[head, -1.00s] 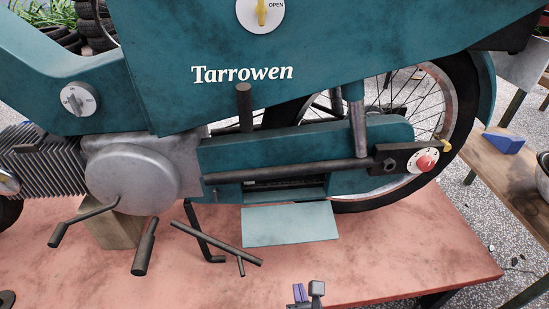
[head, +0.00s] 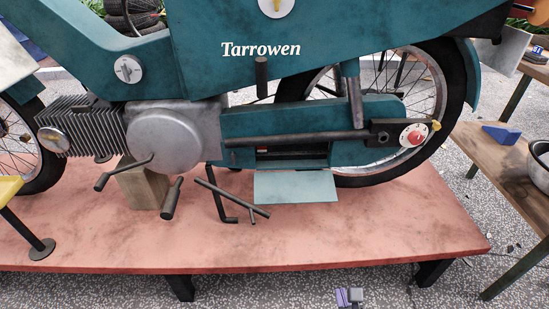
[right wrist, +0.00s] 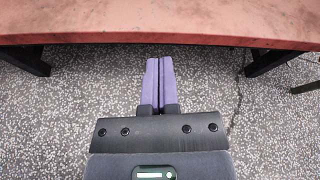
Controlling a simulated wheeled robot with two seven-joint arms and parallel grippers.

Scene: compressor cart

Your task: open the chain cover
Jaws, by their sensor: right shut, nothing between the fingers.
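The teal chain cover (head: 295,187) is a flat flap on the lower side of the motorbike's teal chain case (head: 368,118). It hangs folded down and outward, and a dark slot (head: 290,152) shows open above it. My right gripper (head: 349,294) is at the bottom of the head view, in front of the table and well apart from the flap. Its purple fingers (right wrist: 159,62) are shut together and empty in the right wrist view, with floor beneath them. My left gripper is not in view.
The motorbike stands on a red table (head: 340,235), whose front edge lies between my right gripper and the bike. A kick pedal (head: 172,200) and stand legs (head: 230,200) stick out left of the flap. A wooden bench (head: 505,165) stands at the right.

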